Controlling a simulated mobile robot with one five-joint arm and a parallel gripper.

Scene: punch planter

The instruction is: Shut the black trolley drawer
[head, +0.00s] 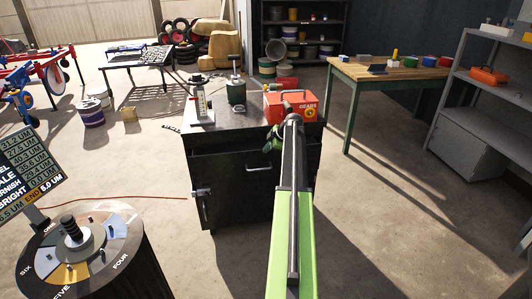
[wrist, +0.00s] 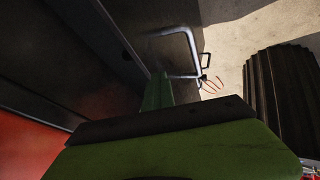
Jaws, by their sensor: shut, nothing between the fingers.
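The black trolley (head: 235,195) stands in the middle of the head view. Its upper drawer front (head: 222,168) carries a pale bar handle (head: 258,169). In the wrist view the handle (wrist: 188,36) is large, beyond the fingertips. A dark edge runs along the drawer there, but I cannot tell how far out the drawer stands. My gripper (head: 272,143) is shut and empty, by the trolley's upper front edge, right of the handle in the head view. Its green finger (wrist: 157,92) shows in the wrist view. My arm hides part of the trolley's right front; contact is unclear.
A red GEARS toolbox (head: 291,105), a gauge stand (head: 201,105) and a green canister (head: 236,92) stand on the trolley. A round drum table (head: 80,255) is at front left. A workbench (head: 385,72) and grey shelves (head: 480,105) are at right. The floor between is open.

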